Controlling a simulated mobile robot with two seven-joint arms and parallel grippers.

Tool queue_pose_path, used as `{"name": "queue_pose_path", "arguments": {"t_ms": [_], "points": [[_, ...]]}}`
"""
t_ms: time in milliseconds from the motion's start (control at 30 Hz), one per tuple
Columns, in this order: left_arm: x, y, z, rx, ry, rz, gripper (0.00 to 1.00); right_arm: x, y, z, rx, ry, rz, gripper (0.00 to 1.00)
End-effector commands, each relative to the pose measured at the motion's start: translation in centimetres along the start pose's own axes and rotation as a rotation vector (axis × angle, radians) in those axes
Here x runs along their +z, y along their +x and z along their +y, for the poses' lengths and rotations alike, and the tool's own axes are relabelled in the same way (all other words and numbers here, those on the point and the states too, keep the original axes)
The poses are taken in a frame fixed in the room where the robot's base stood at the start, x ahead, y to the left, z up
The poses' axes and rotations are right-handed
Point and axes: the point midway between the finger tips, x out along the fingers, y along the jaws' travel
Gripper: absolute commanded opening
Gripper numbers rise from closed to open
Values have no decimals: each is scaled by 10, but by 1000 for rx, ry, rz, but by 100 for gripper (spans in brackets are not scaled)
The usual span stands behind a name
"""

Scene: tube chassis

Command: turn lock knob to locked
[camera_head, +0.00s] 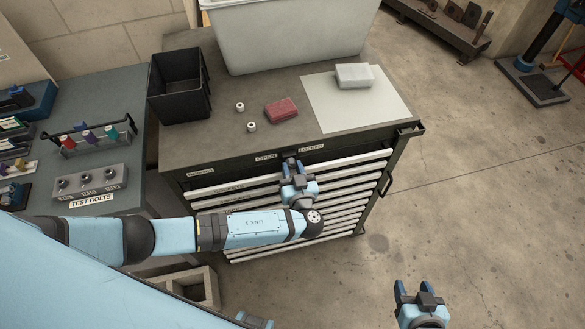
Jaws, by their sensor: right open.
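The tool cabinet (225,150) has an "OPEN" label (266,157) and a "LOCKED" label (311,148) on its top front strip. My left gripper (291,163) reaches up to the strip between these two labels. Its fingertips are at the place between the labels, and the lock knob itself is hidden there, so I cannot tell its angle or whether the fingers hold it. My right gripper (416,288) is open and empty at the bottom right, over the floor and apart from the cabinet.
Pale drawer handles (345,183) run below my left gripper. On the cabinet top are a black bin (180,88), a red block (281,110), white rolls (251,127), a grey tub (290,35) and a white block (354,76). A workbench (120,92) stands left.

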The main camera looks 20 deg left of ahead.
Motion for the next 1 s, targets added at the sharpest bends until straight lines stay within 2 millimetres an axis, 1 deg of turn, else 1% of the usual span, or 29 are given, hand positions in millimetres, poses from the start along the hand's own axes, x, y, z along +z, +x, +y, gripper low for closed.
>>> {"name": "queue_pose_path", "arguments": {"t_ms": [167, 267, 367, 500, 600, 767, 1000], "points": [[3, -1, 1, 1, 2, -4, 5, 5, 3, 0, 0, 1, -1, 55], [9, -4, 5, 7, 12, -12, 6, 17, 11, 0, -1, 1, 0, 55], [12, -8, 8, 13, 32, -19, 5, 33, 21, -1, -4, 3, -1, 55], [12, -8, 9, 17, 66, -19, 5, 53, 35, -4, -10, 5, -6, 55], [10, -7, 8, 16, 91, -14, 5, 64, 42, -6, -14, 5, -8, 55], [4, -5, 4, 11, 117, -6, 6, 70, 47, -6, -18, 2, -7, 55], [1, -3, 2, 9, 124, -3, 6, 65, 46, -6, -18, 0, 0, 55]]}}
